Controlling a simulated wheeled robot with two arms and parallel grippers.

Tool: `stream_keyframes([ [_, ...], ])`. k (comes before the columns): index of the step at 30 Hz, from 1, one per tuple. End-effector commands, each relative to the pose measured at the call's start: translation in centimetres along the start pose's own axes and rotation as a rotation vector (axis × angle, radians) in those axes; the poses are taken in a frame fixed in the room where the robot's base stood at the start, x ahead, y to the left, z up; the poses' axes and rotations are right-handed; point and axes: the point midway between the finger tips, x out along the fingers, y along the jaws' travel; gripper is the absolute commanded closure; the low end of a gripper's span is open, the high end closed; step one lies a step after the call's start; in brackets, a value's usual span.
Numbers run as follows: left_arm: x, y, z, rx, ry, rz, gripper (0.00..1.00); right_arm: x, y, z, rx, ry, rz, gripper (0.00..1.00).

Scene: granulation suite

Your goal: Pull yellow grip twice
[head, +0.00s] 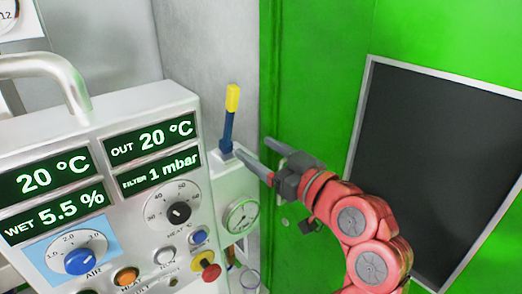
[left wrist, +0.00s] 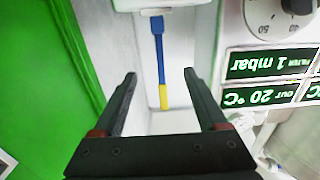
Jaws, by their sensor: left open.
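The yellow grip (head: 232,97) tops a blue lever (head: 227,132) that stands nearly upright from a small white box (head: 234,190) right of the control panel. My left gripper (head: 254,148) is open and empty, to the right of the lever and lower than the yellow grip in the head view. In the left wrist view, the yellow grip (left wrist: 163,96) and blue lever (left wrist: 159,52) appear upside down between the two open fingers (left wrist: 160,75), apparently beyond them and touching neither. My right gripper is in neither view.
The control panel (head: 112,234) with displays, knobs and buttons stands at left, with a metal handle (head: 52,72) on top. A red mushroom button (head: 211,272) and a gauge (head: 240,216) sit below the lever. A green door (head: 325,60) with a dark window (head: 440,170) is behind my left arm.

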Motion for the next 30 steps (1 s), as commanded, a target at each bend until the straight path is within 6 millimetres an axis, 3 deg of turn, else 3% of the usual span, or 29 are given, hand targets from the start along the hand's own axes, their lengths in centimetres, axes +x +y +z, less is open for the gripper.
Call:
stream_keyframes([
  [18,-7.8,0.1,-0.1,0.000,0.001,0.005,0.25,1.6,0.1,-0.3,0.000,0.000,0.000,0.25],
  [30,-8.8,0.0,0.0,0.000,0.000,0.001,0.25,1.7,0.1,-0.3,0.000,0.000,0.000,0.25],
])
